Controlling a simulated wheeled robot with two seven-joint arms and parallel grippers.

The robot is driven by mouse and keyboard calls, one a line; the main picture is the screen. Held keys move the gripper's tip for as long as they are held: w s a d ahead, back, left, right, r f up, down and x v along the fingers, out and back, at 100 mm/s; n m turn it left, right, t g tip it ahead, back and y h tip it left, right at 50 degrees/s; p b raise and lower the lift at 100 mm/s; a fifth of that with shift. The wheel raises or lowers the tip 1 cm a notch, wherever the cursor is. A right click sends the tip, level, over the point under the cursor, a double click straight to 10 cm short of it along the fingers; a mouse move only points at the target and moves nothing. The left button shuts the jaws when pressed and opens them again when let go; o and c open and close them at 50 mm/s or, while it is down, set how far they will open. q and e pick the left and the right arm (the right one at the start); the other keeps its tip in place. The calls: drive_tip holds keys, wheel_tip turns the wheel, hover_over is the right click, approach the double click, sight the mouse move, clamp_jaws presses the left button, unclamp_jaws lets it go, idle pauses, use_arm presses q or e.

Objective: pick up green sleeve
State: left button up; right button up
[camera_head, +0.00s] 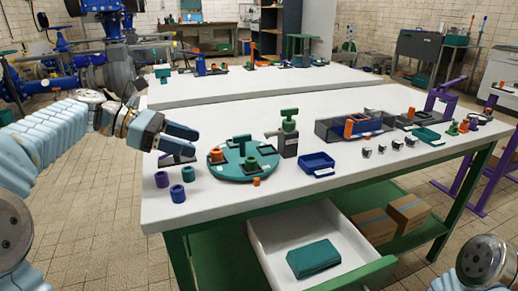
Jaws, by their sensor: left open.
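A small teal-green sleeve (188,174) stands upright on the near left part of the white table (330,184). A purple sleeve (161,179) stands to its left and a dark blue-purple sleeve (178,193) just in front of it. My left gripper (194,143) comes in from the left. Its fingers are apart with nothing seen between them, above the table and higher in the picture than the green sleeve, not touching it. My right gripper is out of view.
A round green plate (229,174) with an orange sleeve (216,155) and green parts lies right of the sleeves. Beyond are a green-topped grey device (288,140), a blue tray (317,165) and a dark bin (352,127). An open drawer (285,238) juts out below.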

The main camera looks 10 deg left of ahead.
use_arm(q)
approach(254, 159)
drive_tip(key=shift+w+d+f+b, duration=0.4)
drive_tip(key=shift+w+d+f, duration=0.15)
drive_tip(key=shift+d+f, duration=0.35)
drive_tip(key=x, duration=0.5)
drive_tip(key=shift+d+r, duration=0.15)
drive_tip(key=shift+d, duration=0.25)
clamp_jaws()
drive_tip(key=shift+r, duration=0.1)
